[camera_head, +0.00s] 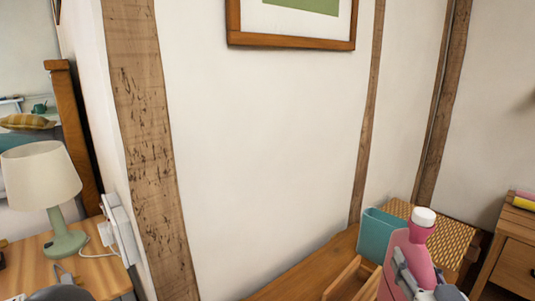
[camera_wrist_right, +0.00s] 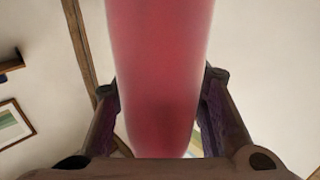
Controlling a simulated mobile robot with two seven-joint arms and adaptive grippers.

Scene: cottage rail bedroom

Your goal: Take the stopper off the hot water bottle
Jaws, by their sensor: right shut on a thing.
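The hot water bottle (camera_head: 408,252) is pink and upright at the lower right of the head view. Its white stopper (camera_head: 424,216) sits on top of the pink neck. My right gripper (camera_head: 404,272) is shut on the bottle's body. In the right wrist view the bottle (camera_wrist_right: 160,75) fills the middle as a blurred pink shape between the two fingers; the stopper does not show there. A dark grey shape at the bottom left of the head view seems to be part of my left gripper (camera_head: 64,284); its fingers cannot be made out clearly.
A wooden surface (camera_head: 318,268) with a teal item (camera_head: 379,234) and a woven-topped piece (camera_head: 450,236) lies behind the bottle. A drawer unit (camera_head: 515,262) stands at right. A lamp (camera_head: 50,190) stands on the left table (camera_head: 98,275). A timber post (camera_head: 145,130) and wall stand between.

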